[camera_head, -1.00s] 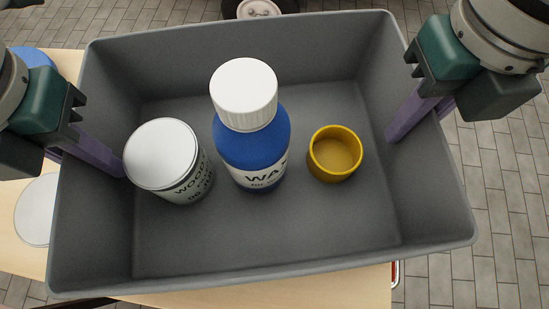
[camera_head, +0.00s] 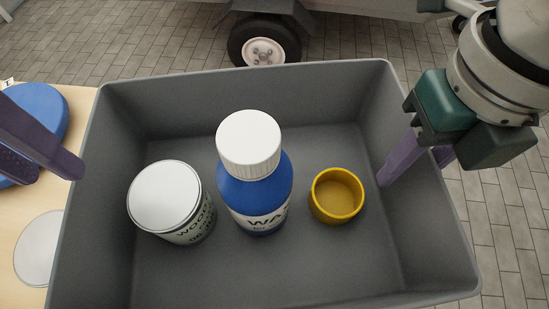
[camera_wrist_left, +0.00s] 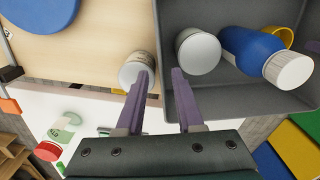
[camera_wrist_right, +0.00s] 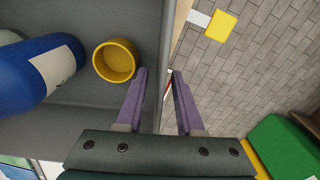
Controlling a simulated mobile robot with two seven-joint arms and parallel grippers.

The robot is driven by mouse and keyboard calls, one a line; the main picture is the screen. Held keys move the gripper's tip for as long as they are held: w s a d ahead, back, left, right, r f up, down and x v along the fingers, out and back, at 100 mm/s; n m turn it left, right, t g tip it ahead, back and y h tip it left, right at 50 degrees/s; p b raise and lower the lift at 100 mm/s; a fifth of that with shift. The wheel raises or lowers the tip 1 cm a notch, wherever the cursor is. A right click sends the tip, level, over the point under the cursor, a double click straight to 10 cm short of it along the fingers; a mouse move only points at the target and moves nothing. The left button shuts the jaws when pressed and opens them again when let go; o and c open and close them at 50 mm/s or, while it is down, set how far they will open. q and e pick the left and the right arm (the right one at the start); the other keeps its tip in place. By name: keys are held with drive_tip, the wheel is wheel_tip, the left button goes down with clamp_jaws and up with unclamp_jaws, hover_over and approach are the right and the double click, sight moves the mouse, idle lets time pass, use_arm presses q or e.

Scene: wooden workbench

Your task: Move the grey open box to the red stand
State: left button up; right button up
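The grey open box (camera_head: 255,275) fills the middle of the head view. It holds a white-lidded can (camera_head: 165,198), a blue bottle (camera_head: 255,190) and a yellow cup (camera_head: 337,196). My left gripper (camera_head: 55,165) is raised just left of the box's left wall, its fingers apart and empty. My right gripper (camera_head: 400,175) straddles the right wall, one finger inside and one outside. In the right wrist view its fingers (camera_wrist_right: 158,75) stand apart, with a gap beside the wall. Only a small red sliver shows between them; the red stand is otherwise hidden, as is the box's underside.
The wooden bench top (camera_head: 75,120) lies left of the box, with a blue round thing (camera_head: 38,115) and a white-topped can (camera_head: 38,248) near the box. Paved floor (camera_head: 500,230) shows on the right. A wheel (camera_head: 264,45) stands beyond the box.

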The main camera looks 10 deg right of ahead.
use_arm(q)
wheel_tip(320, 180, up, 2)
drive_tip(key=shift+r, duration=0.25)
use_arm(e)
drive_tip(key=shift+r, duration=0.2)
wheel_tip(320, 180, up, 12)
drive_tip(key=shift+f, duration=0.15)
